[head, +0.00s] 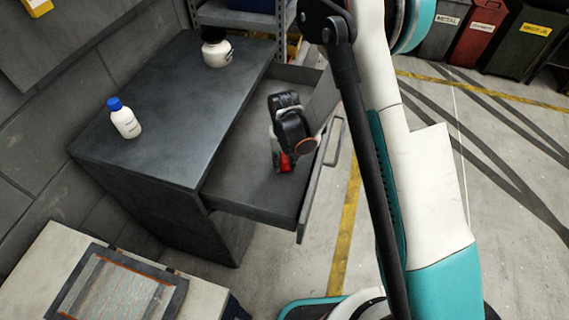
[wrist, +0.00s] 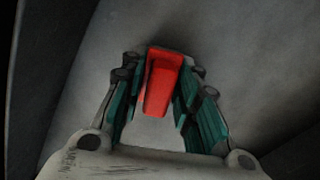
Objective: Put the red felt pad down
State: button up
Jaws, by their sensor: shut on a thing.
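The red felt pad (wrist: 162,80) is a small red block between the two teal-lined fingers of my gripper (wrist: 161,100) in the wrist view. My gripper is shut on it. In the head view my gripper (head: 281,160) points down inside the open drawer (head: 238,185) of the dark cabinet, with a bit of the red pad (head: 284,163) showing at its fingertips. I cannot tell whether the pad touches the drawer floor. My wrist hides part of the pad in the head view.
A white bottle with a blue cap (head: 124,120) and a white jar with a black lid (head: 217,48) stand on the cabinet top (head: 165,150). The drawer's front wall (head: 318,185) is close to my gripper on the right. The visible drawer floor around it looks clear.

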aim_at(285, 158)
jog(key=shift+f, duration=0.25)
jog(key=shift+f, duration=0.2)
jog(key=o, duration=1)
jog(key=shift+r, duration=0.15)
notch_tip(285, 158, up, 12)
jog(key=p, duration=0.4)
jog(key=shift+r, duration=0.15)
